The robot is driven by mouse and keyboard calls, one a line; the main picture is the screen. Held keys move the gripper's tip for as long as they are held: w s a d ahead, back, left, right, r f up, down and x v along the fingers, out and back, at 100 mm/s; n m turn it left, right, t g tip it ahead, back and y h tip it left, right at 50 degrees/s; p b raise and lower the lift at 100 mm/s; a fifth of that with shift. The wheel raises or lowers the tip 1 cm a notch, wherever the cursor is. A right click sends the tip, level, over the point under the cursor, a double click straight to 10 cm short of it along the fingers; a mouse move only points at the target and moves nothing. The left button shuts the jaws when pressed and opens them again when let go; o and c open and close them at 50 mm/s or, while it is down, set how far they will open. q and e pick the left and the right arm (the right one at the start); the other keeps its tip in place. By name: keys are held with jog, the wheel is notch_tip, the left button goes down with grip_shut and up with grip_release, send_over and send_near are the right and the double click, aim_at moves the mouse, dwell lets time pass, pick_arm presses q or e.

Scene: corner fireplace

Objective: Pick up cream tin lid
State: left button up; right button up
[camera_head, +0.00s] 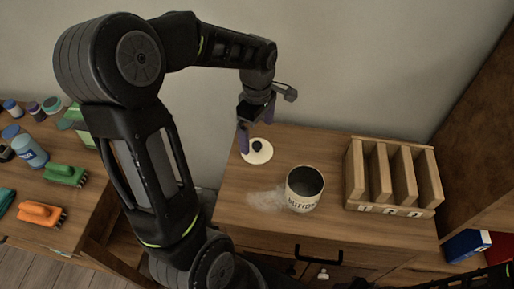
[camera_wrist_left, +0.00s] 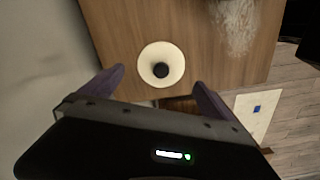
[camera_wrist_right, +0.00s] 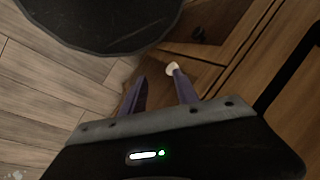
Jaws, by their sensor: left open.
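The cream tin lid (camera_head: 262,153) is a round disc with a dark knob, lying flat on the wooden cabinet top near its back left corner. My left gripper (camera_head: 257,137) is above it, pointing down, open and empty. In the left wrist view, the lid (camera_wrist_left: 162,64) lies ahead of and between the two spread purple fingers (camera_wrist_left: 160,85), apart from them. The cream tin (camera_head: 304,188), lettered and open at the top, stands to the right of the lid. My right gripper (camera_wrist_right: 158,85) shows in its own wrist view with its fingers apart and nothing between them, low by the cabinet front.
A wooden rack (camera_head: 394,177) with numbered slots stands right of the tin. A pale dusty patch (camera_head: 268,198) lies left of the tin. A left-hand table (camera_head: 85,205) holds brushes (camera_head: 65,174) and bottles. A wall rises behind the cabinet. A white knob (camera_wrist_right: 172,69) shows near my right fingers.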

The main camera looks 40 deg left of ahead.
aim_at(257, 144)
pick_arm(q)
jog(key=shift+f, duration=0.25)
notch_tip(257, 144, down, 5)
jog(key=shift+s+f+p, duration=0.1)
jog(key=shift+p, duration=0.25)
jog(key=shift+d, duration=0.1)
jog(key=shift+c, duration=0.2)
jog(key=c, duration=1.2)
jog(key=shift+o, duration=0.2)
notch_tip(257, 144, up, 10)
dwell(0.8)
